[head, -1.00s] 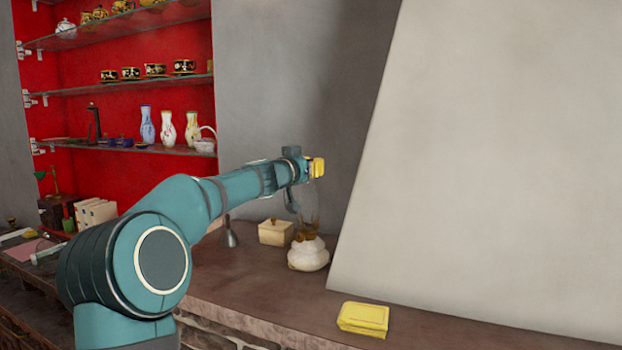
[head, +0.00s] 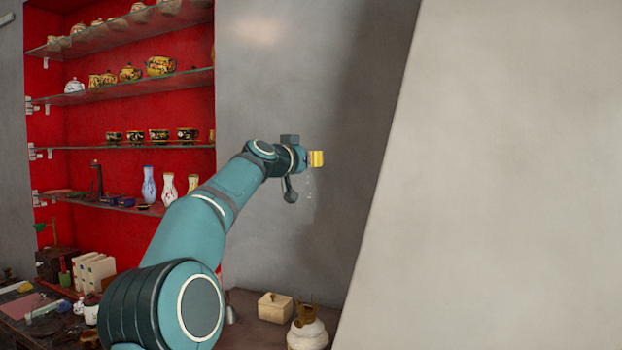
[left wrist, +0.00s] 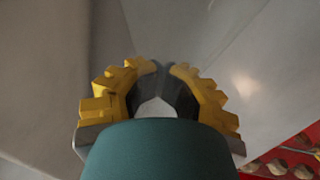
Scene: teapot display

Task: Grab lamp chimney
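The lamp chimney (head: 309,188) is clear glass and very faint. It hangs just below the yellow fingers of my left gripper (head: 316,159), up in front of the grey wall. The lamp (head: 307,335), with a white rounded base and a brass burner on top, stands on the ledge well below, apart from the chimney. In the left wrist view the yellow and black fingers of my left gripper (left wrist: 166,68) curve inward with their tips close together; the glass between them is hard to make out. My right gripper is not in view.
A large pale slanted panel (head: 500,180) fills the right side. Glass shelves with vases (head: 149,185) and pots stand in a red alcove at the left. Air around the gripper is clear.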

